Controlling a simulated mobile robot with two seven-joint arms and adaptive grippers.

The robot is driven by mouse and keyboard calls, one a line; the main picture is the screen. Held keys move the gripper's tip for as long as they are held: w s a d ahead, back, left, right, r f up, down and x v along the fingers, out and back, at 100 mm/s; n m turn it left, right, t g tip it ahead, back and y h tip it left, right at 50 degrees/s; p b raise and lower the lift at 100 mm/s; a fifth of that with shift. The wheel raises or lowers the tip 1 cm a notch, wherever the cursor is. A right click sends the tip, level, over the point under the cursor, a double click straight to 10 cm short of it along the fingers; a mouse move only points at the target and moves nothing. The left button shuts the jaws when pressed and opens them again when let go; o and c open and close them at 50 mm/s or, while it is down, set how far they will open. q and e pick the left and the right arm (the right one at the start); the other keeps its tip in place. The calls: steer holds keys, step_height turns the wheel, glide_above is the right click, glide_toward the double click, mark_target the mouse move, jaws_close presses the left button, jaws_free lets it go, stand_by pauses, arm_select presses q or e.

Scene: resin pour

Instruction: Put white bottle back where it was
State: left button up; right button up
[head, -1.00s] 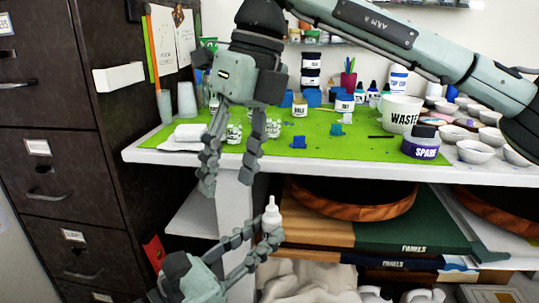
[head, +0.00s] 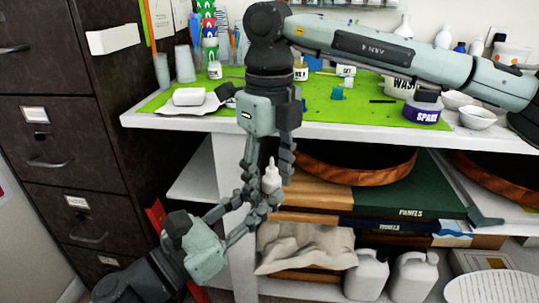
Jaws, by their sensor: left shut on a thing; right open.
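The white bottle (head: 272,178), with a narrow pointed nozzle, is upright below the front edge of the table top, in front of the shelves. My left gripper (head: 262,203), reaching up from the lower left, is shut on its lower part. My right gripper (head: 264,186) hangs down from above and is open, with one finger on each side of the bottle in the picture. I cannot tell whether its fingers touch the bottle. The bottle's base is mostly hidden by fingers.
The white table (head: 340,128) bears a green mat (head: 315,108), a purple-labelled SPARE jar (head: 423,108), a WASTE cup (head: 400,88), and white bowls (head: 477,117). Below are a copper-rimmed round thing (head: 360,180), panel folders (head: 405,205), cloth (head: 300,247) and white jugs (head: 366,275). A dark cabinet (head: 60,130) stands left.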

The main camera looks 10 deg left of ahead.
steer(key=shift+f, duration=0.55)
jaws_close()
arm_select(q)
steer(key=o, duration=1)
steer(key=shift+s+a, duration=0.1)
